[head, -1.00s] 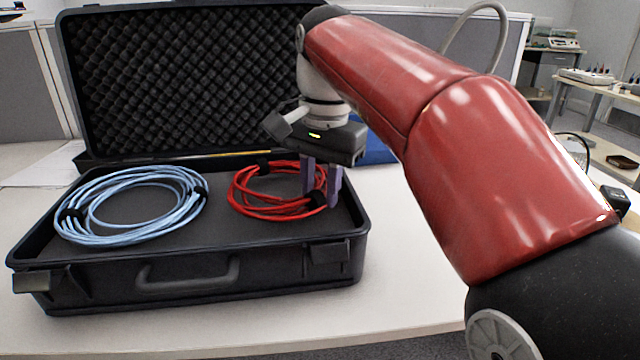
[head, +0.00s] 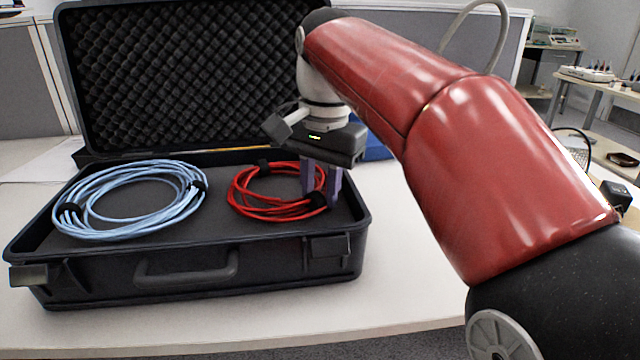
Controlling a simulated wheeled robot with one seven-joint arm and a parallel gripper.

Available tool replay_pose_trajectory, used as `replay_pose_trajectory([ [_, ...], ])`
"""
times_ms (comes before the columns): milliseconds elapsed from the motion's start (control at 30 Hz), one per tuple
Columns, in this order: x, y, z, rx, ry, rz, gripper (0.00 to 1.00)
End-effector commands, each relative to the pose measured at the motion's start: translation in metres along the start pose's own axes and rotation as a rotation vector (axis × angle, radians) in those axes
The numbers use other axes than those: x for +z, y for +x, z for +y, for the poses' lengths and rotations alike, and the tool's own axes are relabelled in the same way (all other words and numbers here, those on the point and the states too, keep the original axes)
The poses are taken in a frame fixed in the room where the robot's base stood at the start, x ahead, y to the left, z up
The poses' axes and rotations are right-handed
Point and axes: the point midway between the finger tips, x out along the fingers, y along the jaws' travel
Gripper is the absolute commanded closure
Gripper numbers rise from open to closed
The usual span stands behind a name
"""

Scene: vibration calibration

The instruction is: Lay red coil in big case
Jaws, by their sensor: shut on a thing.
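The big black case (head: 190,262) stands open on the white table, its foam-lined lid (head: 180,70) raised at the back. The red coil (head: 262,212), with black ties, lies flat in the right part of the case, seemingly on its floor. My gripper (head: 321,186) points down over the coil's right side, its purple-grey fingers shut on the red coil near a black tie. The fingers hide a little of the coil's right edge.
A light blue coil (head: 130,200) lies in the left half of the case. A blue object (head: 377,148) sits behind my gripper on the table. White table (head: 400,270) shows bare right of the case. A grey partition (head: 400,50) stands behind.

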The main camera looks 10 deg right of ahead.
Motion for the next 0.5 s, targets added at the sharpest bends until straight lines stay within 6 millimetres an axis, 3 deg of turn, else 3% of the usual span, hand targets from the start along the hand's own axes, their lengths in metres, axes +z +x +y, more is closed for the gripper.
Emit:
replay_pose_trajectory([
  [67, 0.0002, 0.0017, -0.0001, -0.001, 0.000, 0.001, 1.00],
  [100, 0.0001, 0.0010, -0.0001, -0.002, 0.000, 0.001, 0.69],
  [267, 0.0000, 0.0009, -0.0001, -0.001, 0.000, 0.001, 0.48],
  [500, -0.0001, 0.0016, 0.0002, 0.001, 0.000, -0.001, 0.47],
])
